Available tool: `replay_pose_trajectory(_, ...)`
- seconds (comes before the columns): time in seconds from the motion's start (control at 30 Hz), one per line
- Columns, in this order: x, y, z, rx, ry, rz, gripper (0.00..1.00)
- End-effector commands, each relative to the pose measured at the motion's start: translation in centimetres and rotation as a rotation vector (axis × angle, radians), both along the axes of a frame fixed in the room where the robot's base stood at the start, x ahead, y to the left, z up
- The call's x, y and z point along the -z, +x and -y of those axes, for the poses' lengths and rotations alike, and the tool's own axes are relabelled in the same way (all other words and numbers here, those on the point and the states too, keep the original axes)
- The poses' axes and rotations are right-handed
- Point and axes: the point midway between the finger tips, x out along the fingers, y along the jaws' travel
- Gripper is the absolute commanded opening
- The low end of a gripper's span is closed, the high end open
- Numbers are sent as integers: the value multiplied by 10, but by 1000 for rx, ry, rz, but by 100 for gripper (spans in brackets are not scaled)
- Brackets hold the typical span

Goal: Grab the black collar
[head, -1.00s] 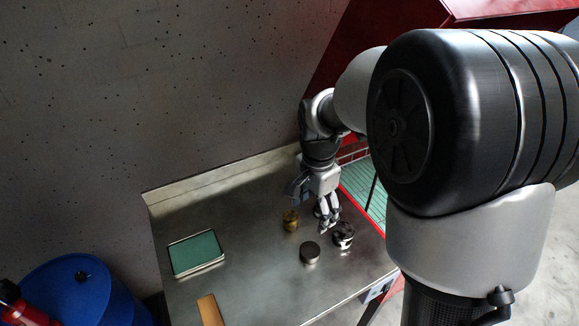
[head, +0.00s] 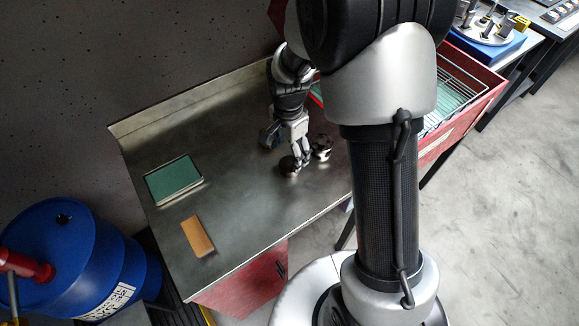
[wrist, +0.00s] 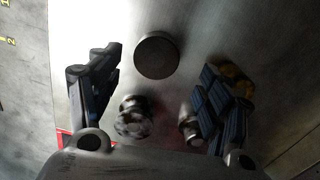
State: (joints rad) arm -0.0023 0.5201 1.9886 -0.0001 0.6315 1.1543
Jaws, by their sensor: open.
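A dark collar with bright spots (head: 322,147), the likeliest black collar, stands on the metal bench just right of my gripper (head: 302,160). In the wrist view it appears blurred (wrist: 133,118), low between my fingers and nearer the left one. My gripper is open, pointing down over the bench, with nothing between its fingers. A round grey disc (wrist: 156,55) lies farther up, between the fingertips.
A brass-coloured part (wrist: 237,80) is partly hidden behind my right finger. A small silver part (wrist: 188,124) lies beside that finger. A wire rack in a red frame (head: 455,95) stands right.

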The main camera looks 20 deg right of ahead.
Motion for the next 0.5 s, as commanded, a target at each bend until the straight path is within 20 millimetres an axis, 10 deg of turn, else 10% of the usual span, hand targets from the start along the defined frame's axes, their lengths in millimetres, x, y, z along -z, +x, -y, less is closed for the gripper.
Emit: replay_pose_trajectory(0.5, 47, -5, 1, 0, 0, -1, 72)
